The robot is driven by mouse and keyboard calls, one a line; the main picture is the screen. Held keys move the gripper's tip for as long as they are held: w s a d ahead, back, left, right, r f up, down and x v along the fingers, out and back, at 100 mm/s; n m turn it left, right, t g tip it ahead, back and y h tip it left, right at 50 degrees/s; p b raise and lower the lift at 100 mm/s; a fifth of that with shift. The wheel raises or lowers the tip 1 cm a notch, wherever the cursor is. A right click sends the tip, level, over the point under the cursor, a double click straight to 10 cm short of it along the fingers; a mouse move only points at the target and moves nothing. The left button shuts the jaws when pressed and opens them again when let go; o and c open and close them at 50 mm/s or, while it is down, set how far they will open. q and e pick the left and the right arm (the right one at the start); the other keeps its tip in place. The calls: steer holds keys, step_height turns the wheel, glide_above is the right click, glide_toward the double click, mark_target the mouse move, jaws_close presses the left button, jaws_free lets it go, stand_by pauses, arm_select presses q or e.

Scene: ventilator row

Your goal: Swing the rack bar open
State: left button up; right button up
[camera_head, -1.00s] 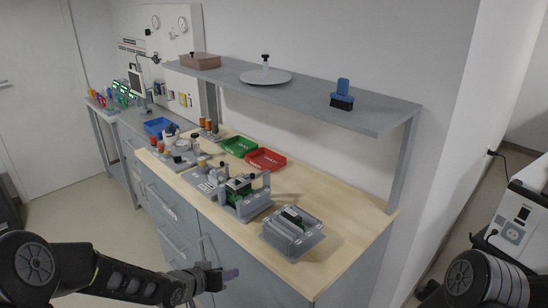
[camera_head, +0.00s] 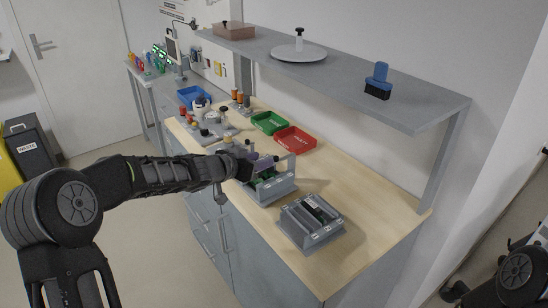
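A grey rack (camera_head: 278,190) with a green board (camera_head: 274,181) in it stands near the front edge of the wooden worktop. A grey upright piece (camera_head: 291,167) shows at its right end. My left gripper (camera_head: 263,163) is over the rack's left and upper part, with its purple-grey fingers close to the top. The gripper hides much of the bar area. I cannot tell whether the fingers touch the bar or whether they are open or shut. My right gripper is not in view.
A second grey holder (camera_head: 313,238) with dark boards stands to the right. A green tray (camera_head: 268,122) and a red tray (camera_head: 295,139) lie behind. A grey shelf (camera_head: 420,104) runs above the worktop. The worktop's right part is clear.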

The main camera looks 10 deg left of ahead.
mark_target(276, 157)
arm_select(q)
steer(key=x, duration=0.7)
steer(key=shift+w+d+f, duration=0.15)
steer(key=shift+w, duration=0.05)
steer(key=shift+c, duration=0.5)
jaws_close()
stand_by(0.7)
